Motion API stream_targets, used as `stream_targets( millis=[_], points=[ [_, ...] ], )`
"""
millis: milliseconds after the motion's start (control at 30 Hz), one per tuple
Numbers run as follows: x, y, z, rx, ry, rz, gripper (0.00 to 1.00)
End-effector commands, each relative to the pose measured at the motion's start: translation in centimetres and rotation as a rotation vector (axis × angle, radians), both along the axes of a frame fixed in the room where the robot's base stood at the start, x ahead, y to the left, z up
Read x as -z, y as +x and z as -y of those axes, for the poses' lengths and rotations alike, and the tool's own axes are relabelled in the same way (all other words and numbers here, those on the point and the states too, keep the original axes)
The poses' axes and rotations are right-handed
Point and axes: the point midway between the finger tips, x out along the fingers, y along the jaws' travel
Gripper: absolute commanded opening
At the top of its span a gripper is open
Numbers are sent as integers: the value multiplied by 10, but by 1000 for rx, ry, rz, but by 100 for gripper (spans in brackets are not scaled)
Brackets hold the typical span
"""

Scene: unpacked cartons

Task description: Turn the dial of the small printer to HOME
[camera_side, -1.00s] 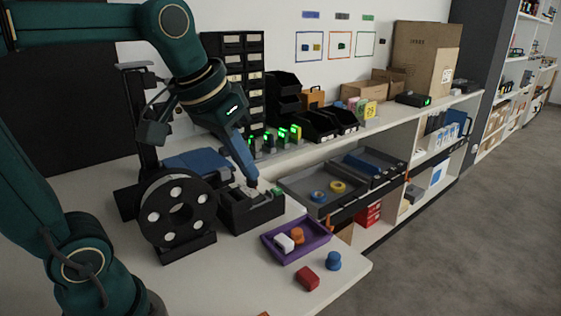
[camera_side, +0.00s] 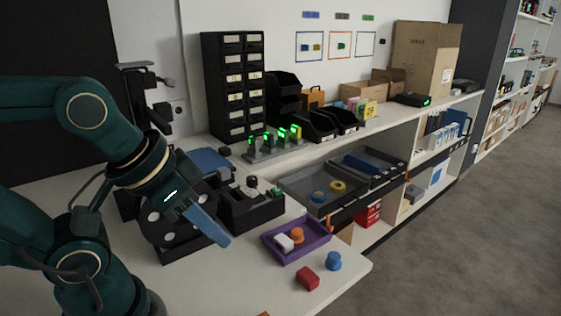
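A black upright column with a short arm (camera_side: 140,95) and a blue plate (camera_side: 208,159) at its foot stand at the back left; they look like the small printer. I cannot make out its dial or any HOME mark; its lower front is partly hidden by a black reel (camera_side: 152,232) and my arm. My gripper (camera_side: 222,239) is blue and points down and right, in front of the reel in this view. It is seen edge-on, so its finger gap does not show. Nothing visible sticks out of it.
A black box (camera_side: 262,216) with small items stands right of my gripper. A purple tray (camera_side: 318,244), red block (camera_side: 307,278) and blue knob-shaped piece (camera_side: 334,261) lie near the front edge. A rack with green lights (camera_side: 262,155) is behind.

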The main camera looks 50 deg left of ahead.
Motion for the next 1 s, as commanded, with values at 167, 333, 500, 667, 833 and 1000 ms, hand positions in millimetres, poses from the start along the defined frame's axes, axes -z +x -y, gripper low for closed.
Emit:
stream_targets(
  millis=[167,333,500,667,833,1000],
  points=[
    [-20,17,-3,-60,-19,64,66],
    [-46,59,-22,-191,-31,102,66],
    [-58,108,-54,-346,-36,103,66],
    [-51,150,-97,-493,-36,83,66],
    [-25,183,-148,-635,-34,39,66],
    [9,193,-189,-728,-30,-24,66]
  ],
)
